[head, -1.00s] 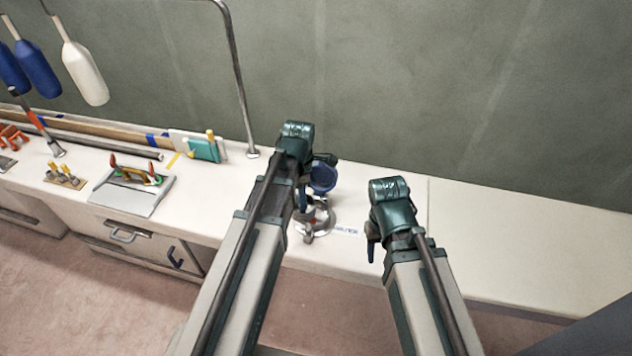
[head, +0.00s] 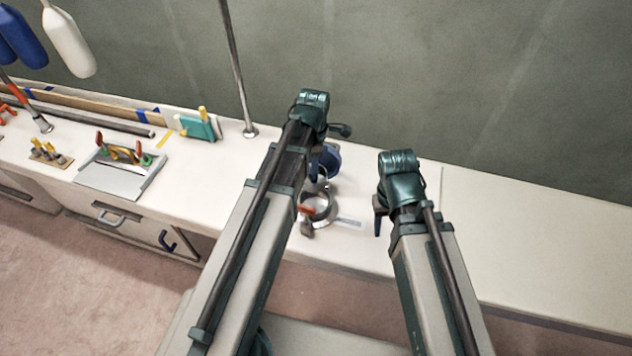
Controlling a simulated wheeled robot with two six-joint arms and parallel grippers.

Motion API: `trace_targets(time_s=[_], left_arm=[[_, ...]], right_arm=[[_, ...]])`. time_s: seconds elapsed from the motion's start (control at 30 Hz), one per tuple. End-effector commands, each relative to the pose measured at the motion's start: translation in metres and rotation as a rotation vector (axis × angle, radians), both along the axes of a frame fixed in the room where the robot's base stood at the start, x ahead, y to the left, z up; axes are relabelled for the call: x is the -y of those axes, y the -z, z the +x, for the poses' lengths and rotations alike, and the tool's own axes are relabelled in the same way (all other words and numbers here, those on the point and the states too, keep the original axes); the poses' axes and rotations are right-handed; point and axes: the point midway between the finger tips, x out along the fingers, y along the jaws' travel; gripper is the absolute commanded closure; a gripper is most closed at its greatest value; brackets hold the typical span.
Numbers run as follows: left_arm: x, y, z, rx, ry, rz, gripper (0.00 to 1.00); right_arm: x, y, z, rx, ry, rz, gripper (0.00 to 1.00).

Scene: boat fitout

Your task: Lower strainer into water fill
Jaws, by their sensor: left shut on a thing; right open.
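The water fill (head: 328,218) appears as a round metal ring on the white counter, beside a small printed label. My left gripper (head: 317,172) is over the back of the ring, mostly hidden behind its own arm. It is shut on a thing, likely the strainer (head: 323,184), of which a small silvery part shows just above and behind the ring. A round blue part (head: 330,156) shows there too; I cannot tell whether it is a cap. How far the strainer is into the opening is unclear. My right gripper (head: 379,223) is open, right of the fill, partly hidden.
A small red piece (head: 306,210) shows at the ring's left edge. A metal pole (head: 240,80) stands behind to the left. A grey tray (head: 120,178) with coloured-handled tools and a teal block (head: 197,127) are further left. The counter to the right (head: 520,240) is clear.

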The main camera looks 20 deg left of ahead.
Motion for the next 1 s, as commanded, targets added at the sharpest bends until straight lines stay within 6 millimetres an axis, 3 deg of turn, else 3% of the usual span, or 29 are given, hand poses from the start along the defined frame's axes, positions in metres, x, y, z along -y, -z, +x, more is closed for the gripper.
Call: trace_targets(time_s=[0.1,0.4,1.0], left_arm=[[0.0,0.026,0.0,0.0,0.0,0.0,1.0],[0.0,0.069,0.0,0.0,0.0,0.0,1.0],[0.0,0.078,0.0,0.0,0.0,0.0,1.0]], right_arm=[[0.0,0.026,0.0,0.0,0.0,0.0,0.5],[0.0,0.069,0.0,0.0,0.001,0.0,0.5],[0.0,0.078,0.0,0.0,0.001,0.0,0.5]])
